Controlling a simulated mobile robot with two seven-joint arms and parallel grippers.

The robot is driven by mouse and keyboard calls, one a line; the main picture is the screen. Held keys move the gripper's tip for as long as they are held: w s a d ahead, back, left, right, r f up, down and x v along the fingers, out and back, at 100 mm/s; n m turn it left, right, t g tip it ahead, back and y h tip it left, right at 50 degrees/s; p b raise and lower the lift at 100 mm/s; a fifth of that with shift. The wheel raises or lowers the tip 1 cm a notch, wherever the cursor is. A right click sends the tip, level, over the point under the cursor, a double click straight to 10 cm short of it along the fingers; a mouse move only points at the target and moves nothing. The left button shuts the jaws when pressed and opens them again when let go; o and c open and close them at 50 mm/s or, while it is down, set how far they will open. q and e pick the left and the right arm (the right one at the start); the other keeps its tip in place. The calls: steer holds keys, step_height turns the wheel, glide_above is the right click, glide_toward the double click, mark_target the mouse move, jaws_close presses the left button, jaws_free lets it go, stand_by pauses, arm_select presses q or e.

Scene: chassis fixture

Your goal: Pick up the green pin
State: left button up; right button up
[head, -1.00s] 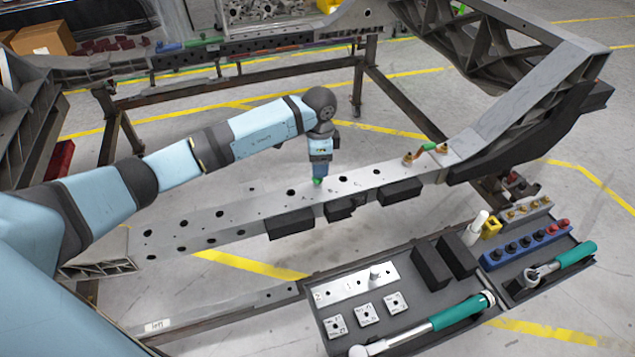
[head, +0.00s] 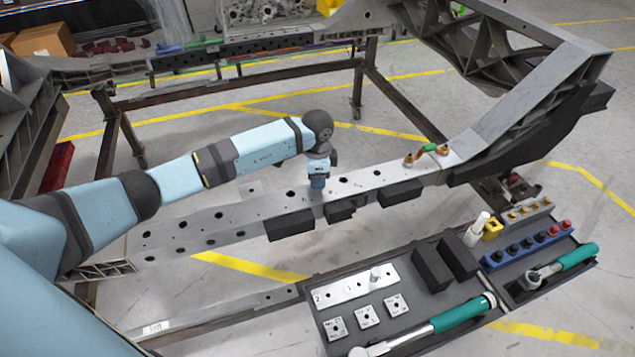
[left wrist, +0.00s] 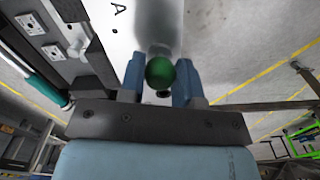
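The green pin (left wrist: 160,72) shows in the left wrist view as a round green head between my left gripper's two blue fingers. A grey shape, perhaps its shaft or a reflection, lies just beyond the head. My left gripper (head: 318,185) points down at the long grey chassis rail (head: 268,205), its fingers on both sides of the pin head. The fingers sit very close to the head, but whether they press on it is not clear. In the head view the fingers hide the pin. My right gripper is not in view.
A dark tool tray (head: 315,318) with a torque wrench (head: 430,325), plates and black blocks stands in front of the rail. A copper-coloured part with a green middle (head: 430,148) sits on the rail to the right. Black blocks (head: 290,224) line the rail's near side.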

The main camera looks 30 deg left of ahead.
arm_select(q)
jaws_close()
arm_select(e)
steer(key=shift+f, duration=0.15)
arm_select(q)
steer(key=shift+r, duration=0.1)
step_height(320, 180, up, 20)
steer(key=p, duration=0.1)
steer(key=shift+p, duration=0.4)
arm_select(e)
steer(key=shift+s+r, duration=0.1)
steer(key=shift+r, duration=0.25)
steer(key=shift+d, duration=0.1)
arm_select(q)
step_height(320, 180, up, 6)
steer(key=p, duration=0.5)
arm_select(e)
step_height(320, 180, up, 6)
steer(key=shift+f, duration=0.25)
